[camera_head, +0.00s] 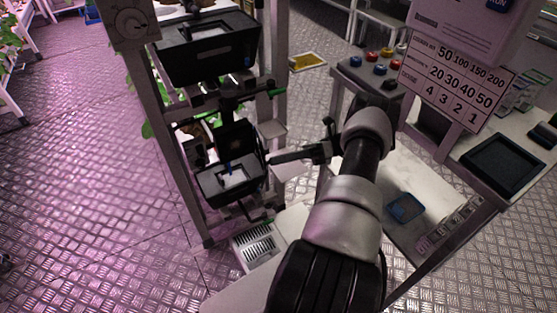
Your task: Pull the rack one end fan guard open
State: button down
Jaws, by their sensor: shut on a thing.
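The rack end stands left of centre, a grey upright frame (172,160) with black units on it. The upper black unit (208,58) has a light tray-like top. Below it a dark square panel (236,140), which looks like the fan guard, is fixed at the rack end above a lower black tray (230,183). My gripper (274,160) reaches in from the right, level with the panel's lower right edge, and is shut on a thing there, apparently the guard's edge. The fingertips are small and dark, so the exact contact and the guard's angle cannot be told.
A bench (450,210) with a blue dish (405,207) and a dark tray (502,163) stands at the right. A control box (368,75) with coloured knobs is behind my arm. A vented white box (258,246) sits low by the rack. The floor at left is clear.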

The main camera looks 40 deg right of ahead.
jog(key=c, duration=1.6)
grip_release()
